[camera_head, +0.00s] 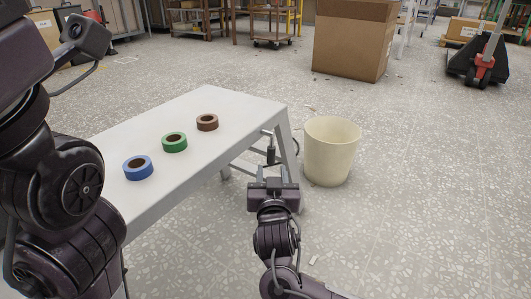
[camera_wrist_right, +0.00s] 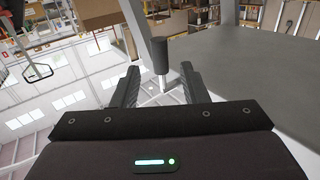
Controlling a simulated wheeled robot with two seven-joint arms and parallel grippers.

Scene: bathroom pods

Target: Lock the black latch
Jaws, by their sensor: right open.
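A black cylindrical handle on a thin metal rod (camera_head: 270,155) shows near the white table's right end leg; it looks like the black latch. In the right wrist view the black handle (camera_wrist_right: 160,54) stands between and beyond my fingers, its pale metal rod below it. My right gripper (camera_head: 271,174) is open, with its fingers pointing toward the handle. In the wrist view the open fingers (camera_wrist_right: 158,88) are to either side of the rod, with gaps showing; I cannot tell any contact. My left arm fills the left side, but its gripper is out of view.
The white table (camera_head: 225,110) bears blue tape (camera_head: 139,174), green tape (camera_head: 183,145) and brown tape (camera_head: 207,127). A cream bin (camera_head: 330,158) stands close to the right of the table leg. A large cardboard box (camera_head: 350,45) stands behind. Speckled floor at right is mostly clear.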

